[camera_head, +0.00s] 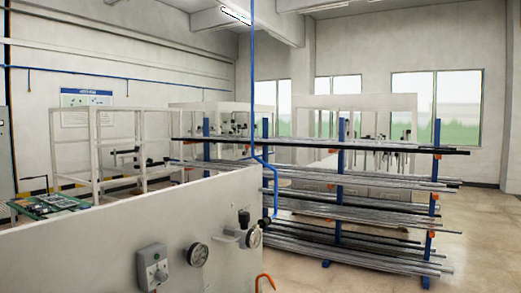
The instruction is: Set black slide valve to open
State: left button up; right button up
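A small black fitting (244,218) stands upright at the top right end of a white panel (110,240) in the foreground. It may be the black slide valve, but it is too small for me to tell its type or whether it is open or closed. Just below it, a round dial (254,238) sits on a pale fitting. A blue air line (254,100) comes down from the ceiling and ends beside this group. Neither of my grippers is in view.
A gauge (198,254) and a grey switch box (152,267) are on the panel's front. An orange hook (265,281) is at its lower right. A rack of metal bars (350,206) stands behind. Open floor (475,240) lies at the right.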

aim_at(266, 220)
jog(key=i+u, duration=0.1)
jog(key=u, duration=0.4)
jog(key=i+l+u, duration=0.1)
jog(key=u, duration=0.4)
jog(key=i+l+u, duration=0.1)
jog(key=u, duration=0.35)
